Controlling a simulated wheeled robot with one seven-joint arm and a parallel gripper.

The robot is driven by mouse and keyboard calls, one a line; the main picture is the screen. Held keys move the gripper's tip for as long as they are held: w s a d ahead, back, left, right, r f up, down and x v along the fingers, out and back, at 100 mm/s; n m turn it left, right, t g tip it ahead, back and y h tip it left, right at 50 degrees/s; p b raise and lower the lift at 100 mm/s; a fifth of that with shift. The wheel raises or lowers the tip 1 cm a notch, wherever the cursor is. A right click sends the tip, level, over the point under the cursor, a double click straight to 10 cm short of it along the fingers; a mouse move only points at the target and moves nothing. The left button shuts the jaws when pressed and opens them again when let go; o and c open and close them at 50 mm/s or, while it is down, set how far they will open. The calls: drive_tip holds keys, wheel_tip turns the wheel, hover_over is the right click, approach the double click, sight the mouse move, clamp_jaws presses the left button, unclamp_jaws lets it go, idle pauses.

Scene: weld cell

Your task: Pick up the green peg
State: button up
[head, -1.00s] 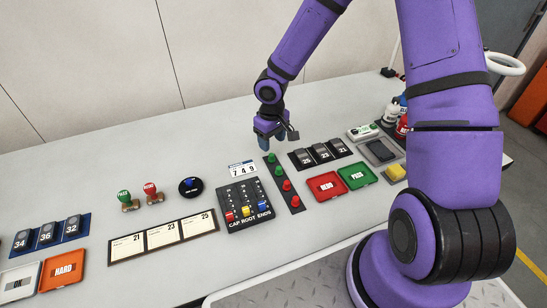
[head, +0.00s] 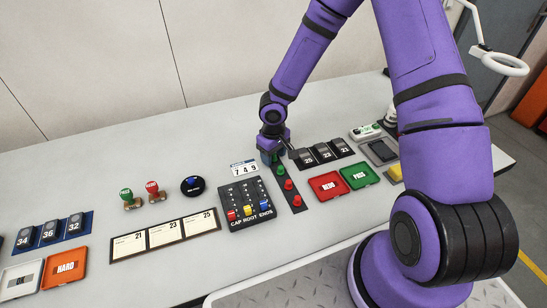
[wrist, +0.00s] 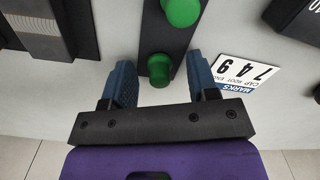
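A black strip (head: 293,193) on the bench holds green and red pegs in a row. A green peg (wrist: 160,69) at the strip's end shows in the wrist view between the two blue fingers of my gripper (wrist: 161,72). The fingers are spread wide, with a gap on both sides of this peg. A second green peg (wrist: 181,12) stands further along the strip. In the head view my gripper (head: 271,158) is low over the strip's far end and hides part of it. A green peg (head: 280,170) shows just in front of it, with red pegs (head: 288,185) nearer.
A white 749 card (head: 244,168) and a black CAP/ROOT/ENDS panel (head: 248,203) lie left of the strip. Dark numbered blocks (head: 322,153) stand close on its right, with red REDO (head: 328,186) and green PASS (head: 360,176) trays in front. Bare bench lies behind and left.

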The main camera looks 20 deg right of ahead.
drive_tip(key=c, duration=0.9)
drive_tip(key=shift+r, duration=0.15)
